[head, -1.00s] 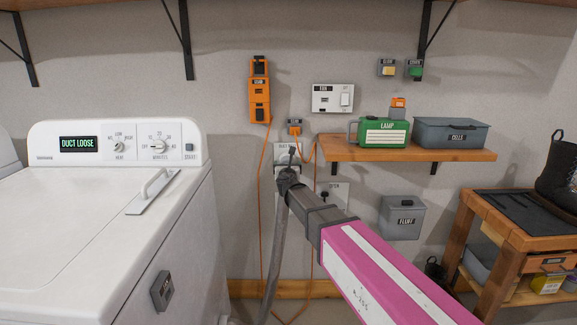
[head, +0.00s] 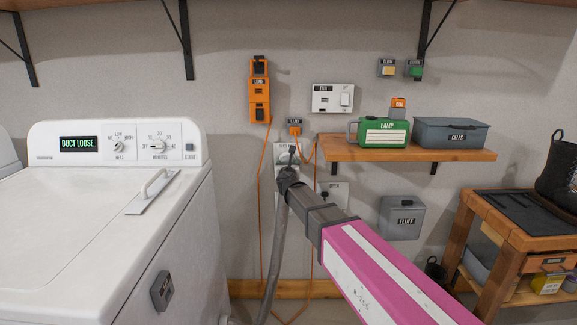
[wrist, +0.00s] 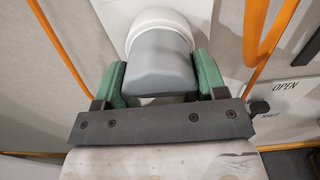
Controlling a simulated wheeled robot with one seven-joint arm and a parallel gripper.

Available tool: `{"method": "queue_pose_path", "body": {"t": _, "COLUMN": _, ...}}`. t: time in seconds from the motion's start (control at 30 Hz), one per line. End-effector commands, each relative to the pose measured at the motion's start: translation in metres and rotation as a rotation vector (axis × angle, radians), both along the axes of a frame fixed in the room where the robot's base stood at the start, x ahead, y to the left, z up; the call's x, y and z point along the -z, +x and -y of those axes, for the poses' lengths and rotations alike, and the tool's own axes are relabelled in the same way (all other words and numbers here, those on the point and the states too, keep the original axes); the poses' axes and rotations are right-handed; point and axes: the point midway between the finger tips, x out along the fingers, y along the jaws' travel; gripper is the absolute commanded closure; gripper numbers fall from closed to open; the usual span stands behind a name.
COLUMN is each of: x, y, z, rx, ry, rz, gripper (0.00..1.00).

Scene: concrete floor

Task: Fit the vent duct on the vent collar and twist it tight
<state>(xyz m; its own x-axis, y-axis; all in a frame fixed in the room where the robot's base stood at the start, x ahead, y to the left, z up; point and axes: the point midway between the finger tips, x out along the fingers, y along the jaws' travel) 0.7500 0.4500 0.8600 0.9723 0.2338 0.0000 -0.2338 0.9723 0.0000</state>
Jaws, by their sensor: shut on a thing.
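My gripper (wrist: 160,82) has green fingers on either side of the grey duct end (wrist: 160,72) and is shut on it. In the wrist view the duct end sits against the round white vent collar (wrist: 163,18); how far it is seated, I cannot tell. In the head view my arm reaches to the wall plate (head: 283,150), and my gripper (head: 289,178) hides most of the collar. The grey vent duct (head: 276,245) hangs down from my gripper to the floor. The dryer display (head: 78,143) reads "DUCT LOOSE".
The white dryer (head: 120,210) stands at the left. Orange cords (head: 262,215) hang beside the collar. A wooden shelf (head: 400,153) holds a green lamp box and a grey bin. A grey FLUFF box (head: 402,218) is on the wall, and a wooden bench (head: 510,238) stands at right.

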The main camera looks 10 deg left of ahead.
Motion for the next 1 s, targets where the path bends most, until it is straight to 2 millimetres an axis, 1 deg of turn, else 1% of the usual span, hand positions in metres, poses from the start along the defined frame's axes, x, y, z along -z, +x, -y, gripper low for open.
{"method": "queue_pose_path", "body": {"t": 1.0, "x": 0.000, "y": -0.013, "z": 0.003, "rx": 0.000, "ry": 0.000, "rz": 0.000, "gripper": 0.63}}
